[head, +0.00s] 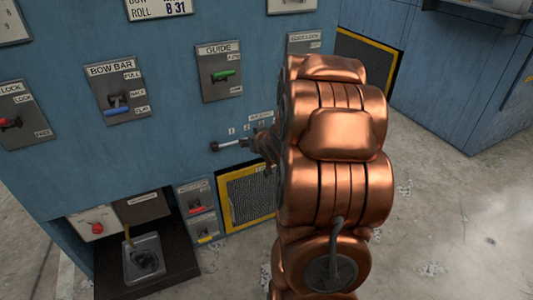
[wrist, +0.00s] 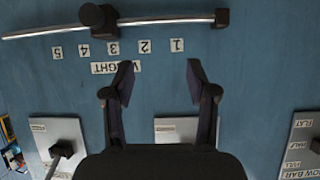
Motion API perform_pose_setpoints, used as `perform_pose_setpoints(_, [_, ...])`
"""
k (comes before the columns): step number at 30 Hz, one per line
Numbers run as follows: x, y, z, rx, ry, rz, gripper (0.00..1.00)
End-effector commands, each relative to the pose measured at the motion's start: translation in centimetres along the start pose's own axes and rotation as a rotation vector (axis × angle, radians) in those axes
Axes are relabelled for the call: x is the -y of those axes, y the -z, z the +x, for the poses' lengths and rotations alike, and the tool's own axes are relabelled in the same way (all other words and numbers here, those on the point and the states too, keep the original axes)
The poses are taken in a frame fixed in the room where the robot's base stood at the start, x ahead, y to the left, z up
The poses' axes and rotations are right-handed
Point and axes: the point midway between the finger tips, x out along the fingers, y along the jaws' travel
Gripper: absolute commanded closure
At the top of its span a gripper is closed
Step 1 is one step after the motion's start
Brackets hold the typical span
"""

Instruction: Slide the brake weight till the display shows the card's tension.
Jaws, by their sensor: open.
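The brake weight is a dark knob (wrist: 98,18) on a pale metal rail (wrist: 165,20) at the top of the wrist view. It sits beside the scale between marks 3 and 4, with the numbers upside down. A dark end block (wrist: 222,17) holds the rail at right; it also shows in the head view (head: 214,146). My gripper (wrist: 160,75) is open and empty. Its fingertips are below the rail, to the right of the weight, near the "WEIGHT" label. In the head view my arm hides the weight. No tension display is readable; a white card (head: 158,8) reading "ROLL B 31" is cut off.
The blue panel carries a BOW BAR lever (head: 118,100), a GUIDE lever with a green handle (head: 223,74) and a red-handled lever (head: 10,123). Below are a yellow-framed mesh opening (head: 247,199) and a recess with a small tray (head: 145,262). Concrete floor lies clear at right.

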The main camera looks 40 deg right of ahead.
Motion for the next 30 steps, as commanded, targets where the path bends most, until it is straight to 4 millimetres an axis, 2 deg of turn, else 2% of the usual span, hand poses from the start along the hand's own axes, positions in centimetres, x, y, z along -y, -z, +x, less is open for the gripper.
perform_pose_setpoints(1, [-1.5, -2.5, 2.0, -0.047, 0.004, 0.026, 0.43])
perform_pose_setpoints(4, [-3.7, -3.8, 4.0, -0.164, 0.023, 0.071, 0.43])
perform_pose_setpoints(8, [-6.1, -5.1, 5.4, -0.301, 0.047, 0.125, 0.43])
perform_pose_setpoints(13, [-8.4, -6.2, 5.8, -0.432, 0.068, 0.178, 0.43])
perform_pose_setpoints(18, [-9.4, -6.5, 5.7, -0.494, 0.079, 0.204, 0.43])
perform_pose_setpoints(22, [-9.4, -6.0, 6.2, -0.507, 0.083, 0.206, 0.43])
perform_pose_setpoints(30, [-9.2, -4.2, 9.3, -0.507, 0.084, 0.202, 0.43])
